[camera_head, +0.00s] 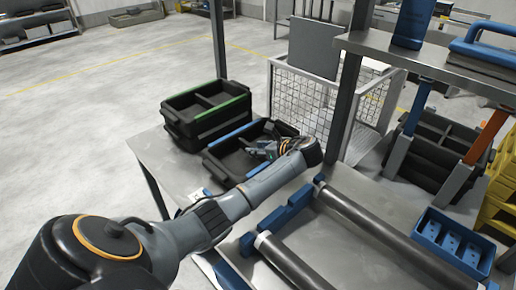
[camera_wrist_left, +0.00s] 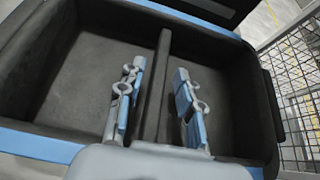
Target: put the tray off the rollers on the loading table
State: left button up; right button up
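A black tray with a blue rim (camera_head: 231,135) sits on the light grey table (camera_head: 168,165), left of the rollers (camera_head: 385,232). It has a divider (camera_wrist_left: 156,85) across its middle and looks empty in the left wrist view. My left gripper (camera_head: 264,150) reaches down into this tray. In the left wrist view its fingers (camera_wrist_left: 157,105) are apart, one on each side of the divider, with visible gaps to it. Whether the fingertips touch the tray floor I cannot tell. My right gripper is not in view.
A second black tray with a green rim (camera_head: 223,104) stands just behind. A white wire cage (camera_head: 303,105) stands behind the table. A shelf post (camera_head: 343,105) rises right of my gripper. A blue bin (camera_head: 453,241) lies right of the rollers.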

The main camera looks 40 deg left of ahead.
pick_arm(q)
jog(key=v, duration=1.2)
jog(key=shift+p, duration=0.4)
jog(key=shift+s, duration=0.1)
